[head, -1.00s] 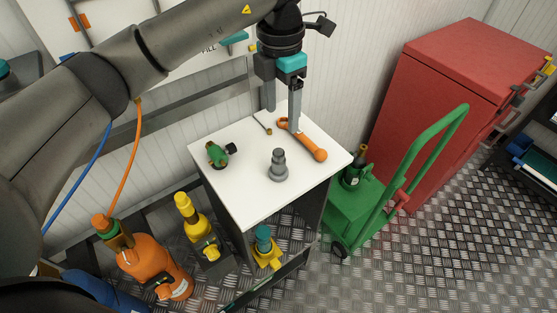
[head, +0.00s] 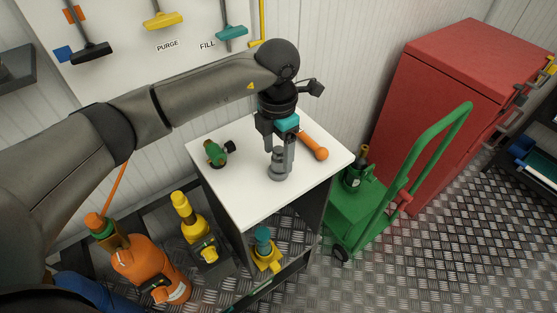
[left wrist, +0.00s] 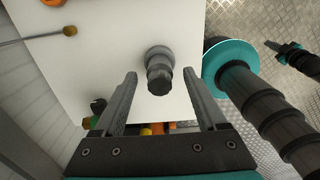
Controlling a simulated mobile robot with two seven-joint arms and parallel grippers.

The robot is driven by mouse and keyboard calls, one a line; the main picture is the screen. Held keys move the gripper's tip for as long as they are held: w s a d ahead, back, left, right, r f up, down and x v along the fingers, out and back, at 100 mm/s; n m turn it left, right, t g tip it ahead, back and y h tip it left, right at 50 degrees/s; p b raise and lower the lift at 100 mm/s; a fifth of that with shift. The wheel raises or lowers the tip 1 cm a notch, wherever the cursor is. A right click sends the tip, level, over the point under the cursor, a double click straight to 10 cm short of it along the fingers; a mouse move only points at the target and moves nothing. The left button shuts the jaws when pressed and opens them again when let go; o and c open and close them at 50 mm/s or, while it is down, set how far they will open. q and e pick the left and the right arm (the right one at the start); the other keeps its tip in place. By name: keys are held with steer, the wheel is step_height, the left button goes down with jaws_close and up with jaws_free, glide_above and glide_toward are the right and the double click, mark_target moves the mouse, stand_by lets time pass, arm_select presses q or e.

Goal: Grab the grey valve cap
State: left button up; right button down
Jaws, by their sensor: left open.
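The grey valve cap (head: 278,172), a stepped round piece, stands upright on the white top of the small cabinet (head: 240,195). My left gripper (head: 279,166) points down at it, with the fingers partly covering the cap in the head view. In the left wrist view the cap (left wrist: 160,72) lies ahead of and between the two open fingertips of my left gripper (left wrist: 160,76), and neither finger clearly touches it. My right gripper is not in view.
A green and black valve fitting (head: 215,152) and an orange-handled tool (head: 314,146) lie on the same top. Orange (head: 150,268) and yellow (head: 197,225) bottles stand left of the cabinet. A green hand cart (head: 355,210) and red cabinet (head: 455,90) stand right.

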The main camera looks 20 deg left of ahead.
arm_select(q)
step_height(320, 180, down, 2)
steer(key=shift+f, duration=0.2)
steer(key=shift+c, duration=0.4)
jaws_close()
